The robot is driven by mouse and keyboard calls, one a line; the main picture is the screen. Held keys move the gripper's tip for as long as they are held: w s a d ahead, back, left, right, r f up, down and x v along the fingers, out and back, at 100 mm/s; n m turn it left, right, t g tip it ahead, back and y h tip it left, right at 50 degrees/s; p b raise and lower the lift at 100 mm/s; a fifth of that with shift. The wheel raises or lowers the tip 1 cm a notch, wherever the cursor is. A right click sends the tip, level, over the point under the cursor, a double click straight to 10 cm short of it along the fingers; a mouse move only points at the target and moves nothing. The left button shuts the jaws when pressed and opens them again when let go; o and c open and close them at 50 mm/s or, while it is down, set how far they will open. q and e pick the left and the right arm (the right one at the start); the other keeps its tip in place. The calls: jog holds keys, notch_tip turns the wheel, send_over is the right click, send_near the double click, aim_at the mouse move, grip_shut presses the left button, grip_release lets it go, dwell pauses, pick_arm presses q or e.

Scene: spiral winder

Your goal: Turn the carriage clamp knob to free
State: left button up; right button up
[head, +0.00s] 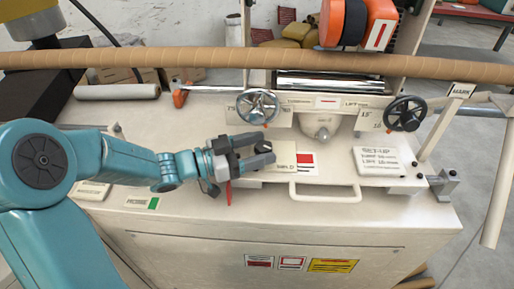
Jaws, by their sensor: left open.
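My left gripper (268,150) comes in from the left over the cream machine top. Its two dark fingers point right and are apart, with nothing seen between them. Just right of the fingertips is a small cream plate (287,168) with dark lettering too small to read surely. A red pointed piece (229,192) shows below the gripper. I cannot tell for sure which part is the carriage clamp knob; it may be hidden by the gripper. A rounded grey part (322,131) hangs under the carriage. My right gripper is not in view.
A spoked handwheel (258,106) stands just behind the gripper, and a dark handwheel (405,113) is at right. A long brown tube (200,58) crosses behind. A cream handle bar (325,198) projects in front. The machine top at left (150,125) is mostly clear.

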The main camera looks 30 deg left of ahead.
pick_arm(q)
jog(key=c, duration=1.1)
jog(key=shift+o, duration=0.2)
